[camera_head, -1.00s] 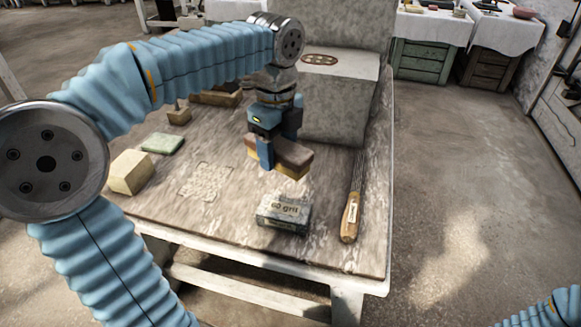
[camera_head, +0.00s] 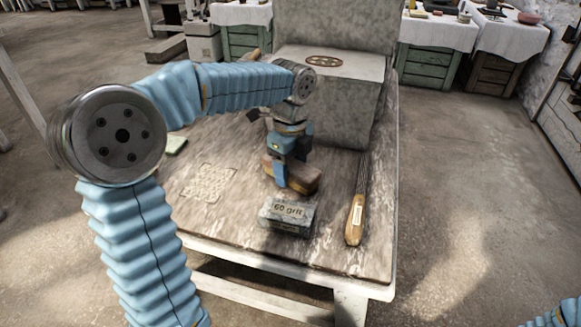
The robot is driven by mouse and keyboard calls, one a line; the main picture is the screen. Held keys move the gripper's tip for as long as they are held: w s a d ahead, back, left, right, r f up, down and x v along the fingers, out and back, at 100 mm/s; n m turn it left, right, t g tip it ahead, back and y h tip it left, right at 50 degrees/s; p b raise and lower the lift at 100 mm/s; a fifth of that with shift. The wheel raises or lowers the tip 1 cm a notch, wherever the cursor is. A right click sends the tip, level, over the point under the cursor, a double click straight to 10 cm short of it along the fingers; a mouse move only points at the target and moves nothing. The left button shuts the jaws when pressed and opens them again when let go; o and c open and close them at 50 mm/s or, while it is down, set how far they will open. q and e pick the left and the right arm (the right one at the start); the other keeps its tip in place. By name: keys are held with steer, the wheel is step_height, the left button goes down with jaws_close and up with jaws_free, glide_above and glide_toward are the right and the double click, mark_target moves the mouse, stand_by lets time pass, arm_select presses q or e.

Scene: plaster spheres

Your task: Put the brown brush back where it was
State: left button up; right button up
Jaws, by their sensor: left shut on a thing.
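My left gripper (camera_head: 293,168) is shut on the brown brush (camera_head: 304,182), a brown block-shaped thing with a paler underside. The gripper points down and holds the brush over the table, just behind a grey block marked "60 grit" (camera_head: 287,216). The brush looks low, but I cannot tell whether it touches the tabletop. My right gripper is out of view; only a bit of blue sleeve shows at the bottom right corner.
A rasp with a wooden handle (camera_head: 355,220) lies along the table's right side. A large grey stone block (camera_head: 335,105) stands behind the gripper. A green pad (camera_head: 176,145) lies at left, partly behind my arm. Bare tabletop (camera_head: 235,222) shows left of the grit block.

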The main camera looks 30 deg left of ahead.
mark_target(290, 163)
arm_select(q)
steer(key=o, duration=0.9)
steer(key=shift+f, duration=0.15)
steer(key=shift+o, duration=0.2)
step_height(290, 163, up, 12)
steer(key=p, duration=0.2)
steer(key=shift+r+p, duration=0.2)
steer(key=shift+p, duration=0.15)
